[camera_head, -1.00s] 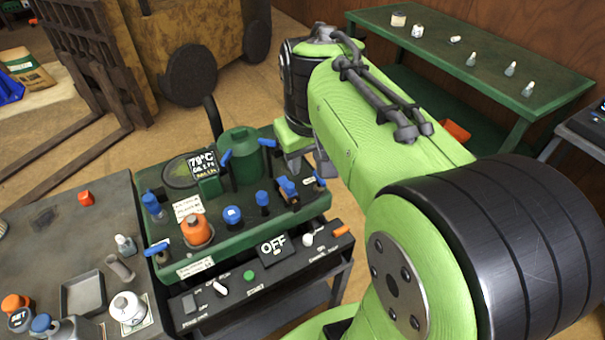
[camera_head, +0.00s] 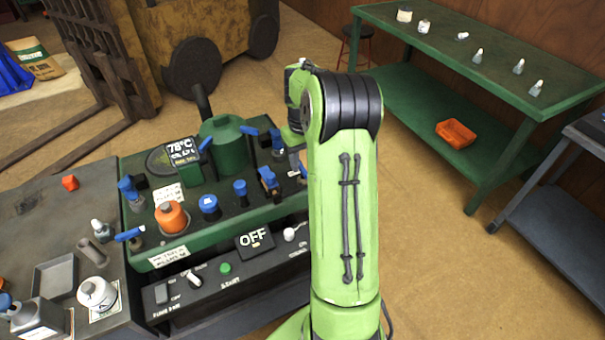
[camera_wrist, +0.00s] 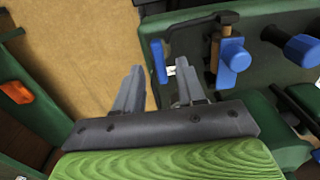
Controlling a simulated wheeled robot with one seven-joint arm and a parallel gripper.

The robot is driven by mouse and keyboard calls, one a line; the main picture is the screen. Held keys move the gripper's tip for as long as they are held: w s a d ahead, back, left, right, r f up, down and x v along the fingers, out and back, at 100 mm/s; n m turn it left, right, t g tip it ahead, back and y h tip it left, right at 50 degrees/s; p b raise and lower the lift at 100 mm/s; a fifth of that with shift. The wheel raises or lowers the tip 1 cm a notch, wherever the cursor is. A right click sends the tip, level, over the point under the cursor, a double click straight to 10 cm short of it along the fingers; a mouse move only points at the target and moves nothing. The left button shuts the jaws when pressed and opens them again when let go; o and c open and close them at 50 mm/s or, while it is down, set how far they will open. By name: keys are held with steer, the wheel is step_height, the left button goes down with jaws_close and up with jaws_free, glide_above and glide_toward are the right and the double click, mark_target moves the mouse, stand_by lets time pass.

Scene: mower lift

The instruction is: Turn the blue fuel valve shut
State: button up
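A small blue lever (camera_head: 303,170) with a white label beside it sits at the right edge of the green machine top (camera_head: 185,232). In the wrist view the blue lever (camera_wrist: 160,62) shows in the gap between the fingertips of my gripper (camera_wrist: 160,80). My gripper is open, its two grey fingers apart. I cannot tell how far beyond the tips the lever is, or whether they touch it. In the head view my arm hides most of the gripper. Several blue handles are on the machine; I cannot read which is marked fuel.
A blue clamp-like handle (camera_wrist: 232,58) and a blue knob (camera_wrist: 303,50) stand close right of the lever. The machine has a green tank (camera_head: 226,150), an orange cap (camera_head: 171,217) and a display (camera_head: 254,237) reading OFF. Open floor (camera_head: 425,240) lies to the right.

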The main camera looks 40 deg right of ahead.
mark_target(303, 168)
step_height(303, 168, down, 4)
steer(key=shift+f+b, duration=0.1)
steer(key=shift+b, duration=0.25)
jaws_close()
